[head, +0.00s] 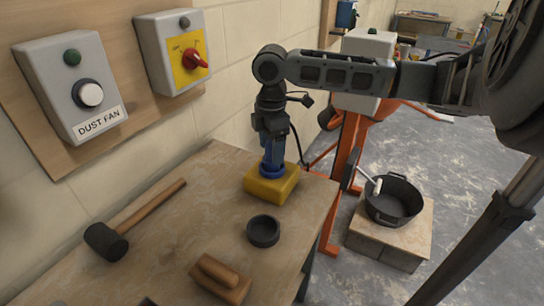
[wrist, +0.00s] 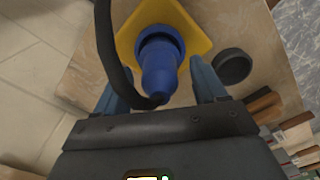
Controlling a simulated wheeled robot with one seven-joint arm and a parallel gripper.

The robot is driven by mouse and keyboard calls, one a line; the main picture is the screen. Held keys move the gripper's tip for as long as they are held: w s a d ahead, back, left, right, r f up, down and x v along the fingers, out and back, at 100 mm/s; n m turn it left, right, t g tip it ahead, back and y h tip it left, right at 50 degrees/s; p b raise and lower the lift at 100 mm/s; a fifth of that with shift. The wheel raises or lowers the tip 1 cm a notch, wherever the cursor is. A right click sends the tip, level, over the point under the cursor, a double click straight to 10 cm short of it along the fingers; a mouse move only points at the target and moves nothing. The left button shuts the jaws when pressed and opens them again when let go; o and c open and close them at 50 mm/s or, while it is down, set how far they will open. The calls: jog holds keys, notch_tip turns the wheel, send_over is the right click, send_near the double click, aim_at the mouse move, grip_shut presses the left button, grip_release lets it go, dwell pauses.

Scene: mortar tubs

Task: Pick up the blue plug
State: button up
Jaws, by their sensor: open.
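The blue plug (wrist: 160,62) stands upright on a yellow block (wrist: 198,38), with a black cable coming from its top end. In the head view the yellow block (head: 271,186) sits near the back edge of the wooden bench, and the blue plug (head: 271,170) shows only low down under my gripper (head: 272,152). In the wrist view my gripper (wrist: 163,84) is open, with one blue finger on each side of the plug. I see gaps between the fingers and the plug. The cable passes close by the left finger.
A black round cup (head: 263,231), a wooden float (head: 220,279) and a mallet (head: 130,222) lie on the bench (head: 180,248). The wall with the dust fan box (head: 73,87) is at the left. A black tub (head: 393,200) stands on a low block off the bench's right side.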

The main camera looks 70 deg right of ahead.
jog(key=c, duration=1.2)
jog(key=shift+r, duration=0.15)
